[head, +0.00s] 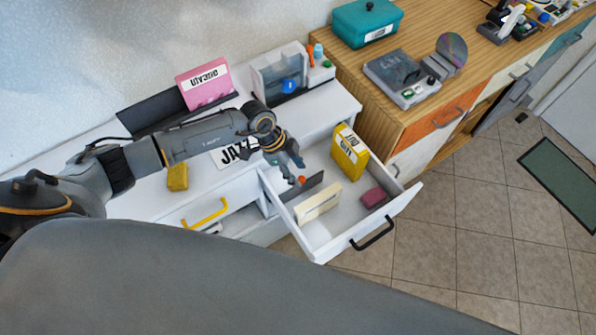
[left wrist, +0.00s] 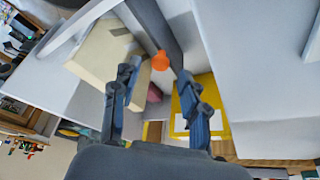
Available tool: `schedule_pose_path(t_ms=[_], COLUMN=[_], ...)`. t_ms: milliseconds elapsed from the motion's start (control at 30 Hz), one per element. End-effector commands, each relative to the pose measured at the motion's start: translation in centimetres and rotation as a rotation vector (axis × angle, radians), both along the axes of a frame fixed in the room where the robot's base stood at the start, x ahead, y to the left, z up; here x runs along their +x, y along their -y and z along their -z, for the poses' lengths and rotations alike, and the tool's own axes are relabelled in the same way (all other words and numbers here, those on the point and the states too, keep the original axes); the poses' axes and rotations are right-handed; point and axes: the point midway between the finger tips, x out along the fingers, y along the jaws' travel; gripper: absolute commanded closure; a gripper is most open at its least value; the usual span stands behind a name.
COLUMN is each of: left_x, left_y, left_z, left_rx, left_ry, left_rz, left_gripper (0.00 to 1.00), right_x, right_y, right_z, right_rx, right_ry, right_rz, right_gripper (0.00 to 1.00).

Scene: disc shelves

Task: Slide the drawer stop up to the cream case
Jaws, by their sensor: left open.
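The dark grey drawer stop (head: 312,184) stands across the open drawer (head: 330,242), with an orange knob (head: 302,180) on it. The cream case (head: 318,203) stands on the drawer-front side of the stop, with a narrow gap between them. In the left wrist view, the stop (left wrist: 157,24) and the cream case (left wrist: 103,54) also show apart. My left gripper (head: 293,174) is open over the stop. In the left wrist view, the knob (left wrist: 160,61) lies between the fingertips of my left gripper (left wrist: 157,82), with space on both sides. My right gripper is not in view.
In the drawer are a yellow case (head: 350,152) and a maroon block (head: 374,197). The white cabinet top bears a pink case (head: 204,85), a yellow block (head: 177,177) and a grey unit (head: 280,72). A wooden cabinet (head: 420,115) stands close right of the drawer.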

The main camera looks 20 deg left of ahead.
Motion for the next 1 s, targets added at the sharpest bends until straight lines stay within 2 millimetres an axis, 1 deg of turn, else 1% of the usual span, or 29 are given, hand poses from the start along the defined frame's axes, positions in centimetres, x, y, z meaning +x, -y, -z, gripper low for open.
schedule_pose_path(t_ms=[33,200,467,567,600,700,900,1000], left_x=[0.0,0.0,0.1,0.1,0.1,0.1,0.1,-0.2], left_y=[0.2,0.6,0.6,0.6,0.6,0.6,0.6,0.9], left_z=[0.5,1.4,1.5,1.5,1.5,1.5,1.5,1.3], left_rx=[0.0,0.001,0.0,0.001,0.0,0.001,0.0,0.0], left_ry=[-0.001,-0.001,0.0,0.0,0.0,0.0,0.0,-0.002], left_rz=[-0.001,-0.001,0.0,0.0,0.0,0.0,0.0,0.001], left_gripper=[0.55,0.55,0.55,0.74,0.82,1.0,1.0,1.0], right_x=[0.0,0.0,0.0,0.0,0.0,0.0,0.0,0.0], right_y=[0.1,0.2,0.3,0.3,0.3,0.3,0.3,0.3], right_z=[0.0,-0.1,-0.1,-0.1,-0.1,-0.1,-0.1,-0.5], right_rx=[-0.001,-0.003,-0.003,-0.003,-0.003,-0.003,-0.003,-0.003], right_ry=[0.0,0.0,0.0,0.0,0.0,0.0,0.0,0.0], right_rz=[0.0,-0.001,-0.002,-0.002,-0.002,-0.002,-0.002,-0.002], right_gripper=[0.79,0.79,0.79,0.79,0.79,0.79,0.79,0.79])
